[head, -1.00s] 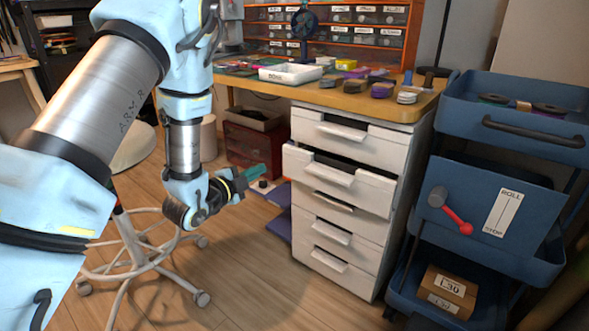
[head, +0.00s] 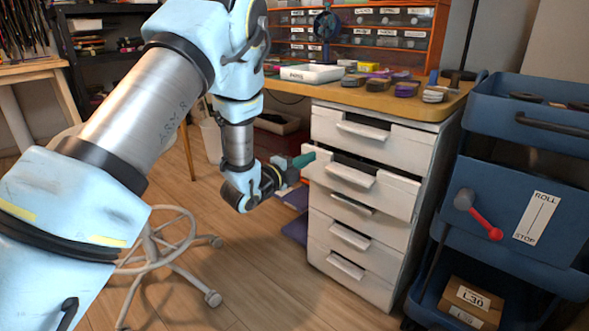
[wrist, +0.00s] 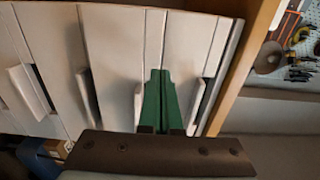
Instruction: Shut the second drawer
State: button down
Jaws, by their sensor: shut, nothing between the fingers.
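The white drawer unit (head: 350,245) stands under the wooden worktop, and its drawers also show sideways in the wrist view (wrist: 105,50). The second drawer (head: 390,195) from the top sticks out past the others, with a dark gap above its front. The top drawer (head: 400,142) and the lower drawers look shut. My gripper (head: 304,160) has green fingers and is at the left end of the second drawer's front. In the wrist view the fingers (wrist: 160,100) are together and empty, pointing at the drawer fronts. I cannot tell whether they touch.
A blue cart (head: 525,120) with a red-handled lever (head: 485,227) stands close on the right. A white stool base (head: 170,250) is at the lower left. Floor in front of the drawers is clear.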

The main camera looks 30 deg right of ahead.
aim_at(321, 152)
jog(key=shift+x, duration=1.4)
jog(key=b+x, duration=0.1)
jog(key=x, duration=0.1)
jog(key=shift+d+f, duration=0.1)
jog(key=shift+d, duration=0.25)
jog(key=shift+a, duration=0.2)
